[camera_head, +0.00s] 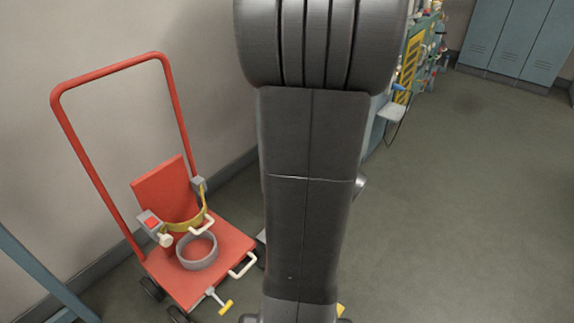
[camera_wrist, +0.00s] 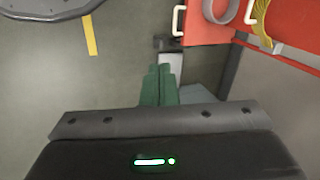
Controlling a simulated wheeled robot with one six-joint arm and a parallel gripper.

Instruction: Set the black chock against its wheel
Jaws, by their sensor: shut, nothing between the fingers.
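A red trolley (camera_head: 232,247) with a tall tubular handle stands by the wall at the left. Its dark wheels (camera_head: 152,289) show under the near left side. Part of its red deck (camera_wrist: 206,28) shows at the top of the wrist view. My gripper (camera_wrist: 159,68) is shut and empty, its green fingers pointing towards the trolley's edge. Just beyond the tips is a small dark piece (camera_wrist: 163,43); I cannot tell whether it is the black chock or a wheel. A pale grey piece (camera_wrist: 170,62) lies beside the tips. In the head view my arm hides the gripper.
The trolley bears a grey ring (camera_head: 197,251), a yellow strap (camera_head: 187,223) and white handles (camera_head: 243,266). The wall and its skirting run close on the trolley's far side. Blue lockers (camera_head: 510,40) stand at the back right. The floor (camera_head: 470,200) at the right is clear.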

